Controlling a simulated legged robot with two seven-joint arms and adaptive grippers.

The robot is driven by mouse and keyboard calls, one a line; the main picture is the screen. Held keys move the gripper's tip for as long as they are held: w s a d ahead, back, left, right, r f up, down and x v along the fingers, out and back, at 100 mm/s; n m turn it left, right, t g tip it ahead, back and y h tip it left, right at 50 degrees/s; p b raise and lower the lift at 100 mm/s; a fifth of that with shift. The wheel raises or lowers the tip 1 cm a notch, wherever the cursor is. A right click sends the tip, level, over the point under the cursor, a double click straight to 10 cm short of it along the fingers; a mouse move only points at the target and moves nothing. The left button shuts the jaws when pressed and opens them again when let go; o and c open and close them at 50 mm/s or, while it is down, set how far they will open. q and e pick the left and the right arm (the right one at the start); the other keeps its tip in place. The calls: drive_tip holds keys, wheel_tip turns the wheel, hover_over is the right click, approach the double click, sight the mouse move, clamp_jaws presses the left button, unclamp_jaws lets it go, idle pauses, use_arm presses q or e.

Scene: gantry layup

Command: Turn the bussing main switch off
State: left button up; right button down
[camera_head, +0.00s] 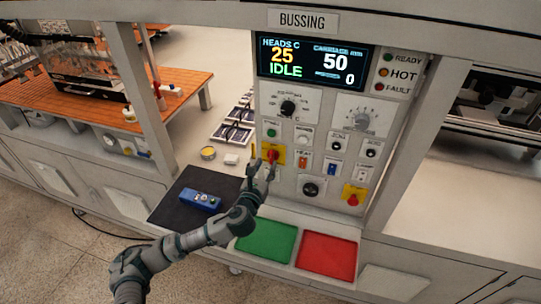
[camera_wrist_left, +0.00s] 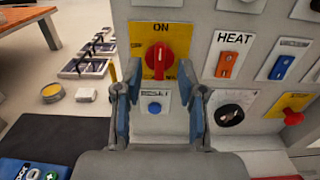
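The bussing main switch (camera_head: 272,155) is a red rotary knob on a yellow plate, on the left of the panel under the BUSSING sign (camera_head: 303,20). In the left wrist view the red knob (camera_wrist_left: 158,57) stands upright, its handle toward the word ON above it. My left gripper (camera_head: 262,168) is just in front of the switch. In the left wrist view the left gripper (camera_wrist_left: 160,82) is open, with one finger on each side of the knob and the blue RESET button (camera_wrist_left: 154,108) below. I cannot tell whether the fingers touch the knob. My right gripper is not in view.
The display (camera_head: 316,65) reads 25, IDLE, 50 and 0. An orange HEAT rocker (camera_wrist_left: 227,65) is right of the switch. A red knob on yellow (camera_head: 353,195) is at lower right. Below are a blue device on a dark mat (camera_head: 165,212), a green pad (camera_head: 267,241) and a red pad (camera_head: 327,255).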

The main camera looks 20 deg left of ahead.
sight(270, 156)
use_arm(q)
drive_tip(key=w, duration=0.4)
drive_tip(key=shift+w, duration=0.65)
drive_tip(key=shift+d, duration=0.1)
drive_tip(key=shift+s, duration=0.1)
clamp_jaws()
